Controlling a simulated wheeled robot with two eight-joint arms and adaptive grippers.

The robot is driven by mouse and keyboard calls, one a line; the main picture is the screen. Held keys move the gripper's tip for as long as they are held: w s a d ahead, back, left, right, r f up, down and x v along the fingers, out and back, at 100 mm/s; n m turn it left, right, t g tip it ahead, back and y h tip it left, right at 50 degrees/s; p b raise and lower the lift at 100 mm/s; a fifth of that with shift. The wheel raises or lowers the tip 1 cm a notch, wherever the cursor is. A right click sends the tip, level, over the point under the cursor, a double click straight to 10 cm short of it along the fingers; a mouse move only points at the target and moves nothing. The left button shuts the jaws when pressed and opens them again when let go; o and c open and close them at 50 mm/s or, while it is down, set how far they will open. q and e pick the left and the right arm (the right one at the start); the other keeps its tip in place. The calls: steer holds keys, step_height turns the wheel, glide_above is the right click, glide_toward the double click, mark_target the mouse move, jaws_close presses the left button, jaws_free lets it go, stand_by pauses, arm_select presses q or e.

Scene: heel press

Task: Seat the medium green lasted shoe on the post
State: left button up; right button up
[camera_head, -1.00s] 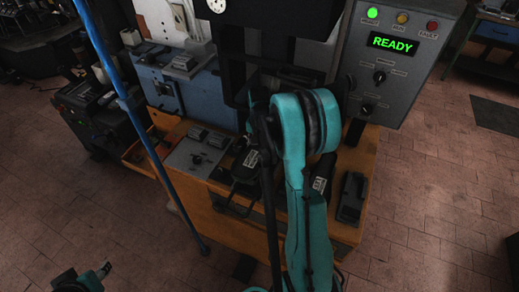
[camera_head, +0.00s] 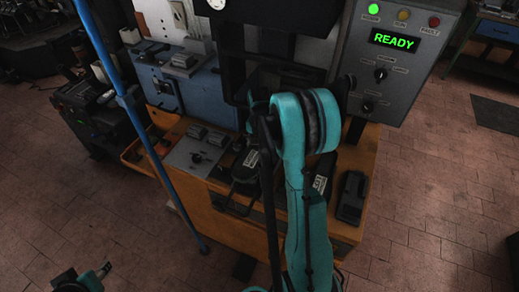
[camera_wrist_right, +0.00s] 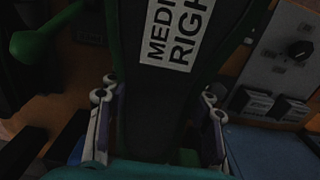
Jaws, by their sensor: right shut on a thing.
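My right gripper (camera_wrist_right: 157,120) is shut on a dark green lasted shoe (camera_wrist_right: 142,95), one finger on each side. A white label on it reads MEDI… RIGH…, cut off by the picture's edge. I cannot pick out the post with certainty. Part of my left arm's end (camera_head: 88,280) shows at the lower left edge; its jaws are not clear.
The press cabinet's control box (camera_head: 400,65) shows READY with a green lamp lit. Dark labelled objects (camera_head: 320,184) and a black object (camera_head: 351,196) lie on the orange bench (camera_head: 230,225). A switch panel (camera_head: 192,155) is left of them. A rounded green thing (camera_wrist_right: 40,45) is beside the shoe.

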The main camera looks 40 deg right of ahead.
steer(key=o, duration=1.5)
step_height(320, 180, up, 12)
steer(key=shift+a, duration=0.1)
